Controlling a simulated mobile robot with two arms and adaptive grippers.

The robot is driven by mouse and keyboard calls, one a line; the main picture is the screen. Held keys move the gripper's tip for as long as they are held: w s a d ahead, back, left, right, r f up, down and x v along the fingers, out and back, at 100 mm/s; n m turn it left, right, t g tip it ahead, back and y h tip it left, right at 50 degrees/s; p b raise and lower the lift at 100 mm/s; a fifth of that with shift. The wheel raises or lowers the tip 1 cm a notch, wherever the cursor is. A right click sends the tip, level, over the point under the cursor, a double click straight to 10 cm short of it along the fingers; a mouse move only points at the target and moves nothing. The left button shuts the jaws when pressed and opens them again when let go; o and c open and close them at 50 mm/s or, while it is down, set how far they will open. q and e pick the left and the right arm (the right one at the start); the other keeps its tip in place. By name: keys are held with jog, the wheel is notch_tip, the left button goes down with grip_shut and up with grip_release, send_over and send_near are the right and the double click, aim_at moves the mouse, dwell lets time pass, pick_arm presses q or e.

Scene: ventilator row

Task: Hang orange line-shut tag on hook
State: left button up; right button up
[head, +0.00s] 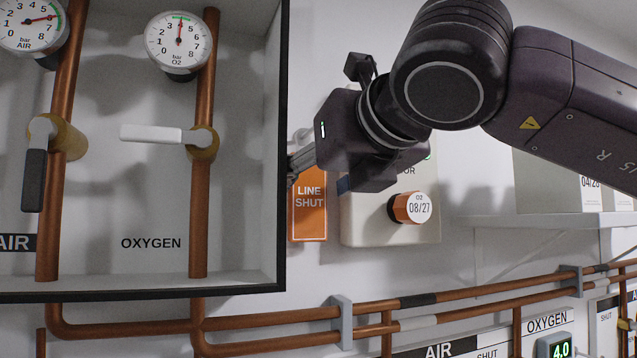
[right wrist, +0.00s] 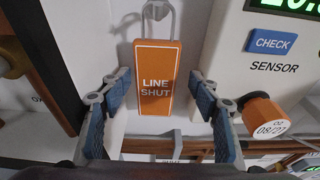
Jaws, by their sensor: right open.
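The orange tag (right wrist: 156,85), marked LINE SHUT, hangs upright against the pale wall in the right wrist view. A grey wire loop (right wrist: 173,20) shows at its top; whether this is the tag's own loop or a hook is unclear. The tag also shows in the head view (head: 309,215), its upper part behind my gripper. My right gripper (right wrist: 158,88) is open, with one blue-padded finger on each side of the tag and visible gaps to both. In the head view it (head: 297,165) is beside the cabinet's right edge. My left gripper is not in view.
The open cabinet (head: 283,120) stands close left of the tag, with an oxygen valve lever (head: 152,134) set sideways and an air lever (head: 34,180) pointing down. A sensor box (head: 365,225) with an orange knob (head: 400,208) is close right. Copper pipes (head: 460,296) run below.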

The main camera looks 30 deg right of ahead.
jog(key=shift+a, duration=0.15)
jog(key=v, duration=1.2)
